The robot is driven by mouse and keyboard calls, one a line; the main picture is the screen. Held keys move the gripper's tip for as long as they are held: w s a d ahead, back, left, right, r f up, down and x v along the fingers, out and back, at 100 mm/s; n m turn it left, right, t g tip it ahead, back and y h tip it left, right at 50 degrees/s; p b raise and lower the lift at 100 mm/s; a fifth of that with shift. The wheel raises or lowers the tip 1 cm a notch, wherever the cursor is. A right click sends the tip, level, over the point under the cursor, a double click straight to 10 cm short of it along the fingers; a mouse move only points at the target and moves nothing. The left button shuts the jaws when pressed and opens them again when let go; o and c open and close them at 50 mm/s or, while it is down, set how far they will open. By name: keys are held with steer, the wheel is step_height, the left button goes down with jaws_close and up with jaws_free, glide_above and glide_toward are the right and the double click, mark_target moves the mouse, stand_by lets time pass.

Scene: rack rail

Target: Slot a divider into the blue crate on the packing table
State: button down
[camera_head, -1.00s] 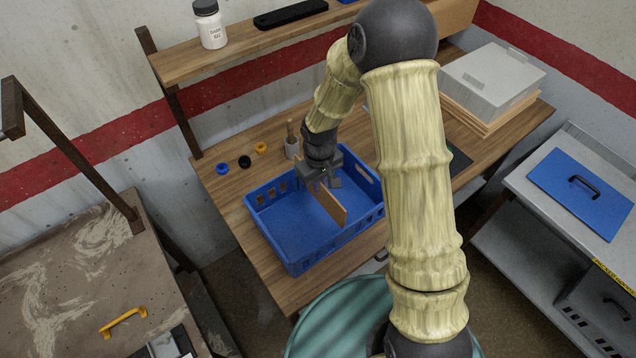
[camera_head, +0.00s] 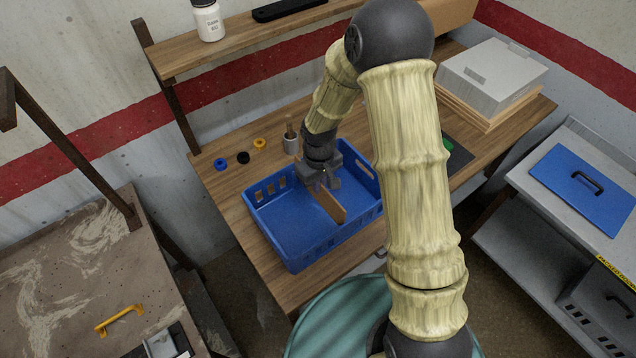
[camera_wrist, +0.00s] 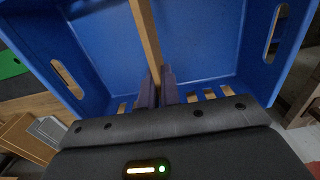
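The blue crate (camera_head: 292,263) stands on the wooden packing table (camera_head: 229,184). A thin brown divider (camera_head: 330,204) stands on edge inside it, a little right of the middle. My gripper (camera_head: 323,183) is inside the crate's outline, near its far side, and is shut on the divider. In the wrist view my gripper (camera_wrist: 155,88) has one finger on each side of the divider (camera_wrist: 146,35). The wrist view also shows the crate's floor and walls (camera_wrist: 205,42). Whether the divider's lower edge touches the floor or sits in slots is hidden.
A cup with a brush (camera_head: 290,143) and several coloured rings (camera_head: 243,158) lie behind the crate. A grey box (camera_head: 493,75) sits on boards at the table's far right. A shelf (camera_head: 250,40) holding a white bottle (camera_head: 208,20) runs above the back.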

mark_target(319, 201)
steer(key=shift+f+b, duration=1.4)
steer(key=shift+f, duration=0.55)
steer(key=shift+w+f+b, duration=0.15)
steer(key=shift+f+b, duration=0.25)
steer(key=shift+f, duration=0.2)
steer(key=shift+a+f, duration=0.15)
steer(key=shift+a, duration=0.05)
steer(key=shift+d, duration=0.35)
steer(key=c, duration=1.8)
jaws_free()
steer(key=shift+o, duration=1.3)
steer(key=shift+a, duration=0.15)
step_height(319, 201, up, 18)
steer(key=b, duration=0.2)
steer(key=shift+f, duration=0.25)
steer(key=shift+s, duration=0.2)
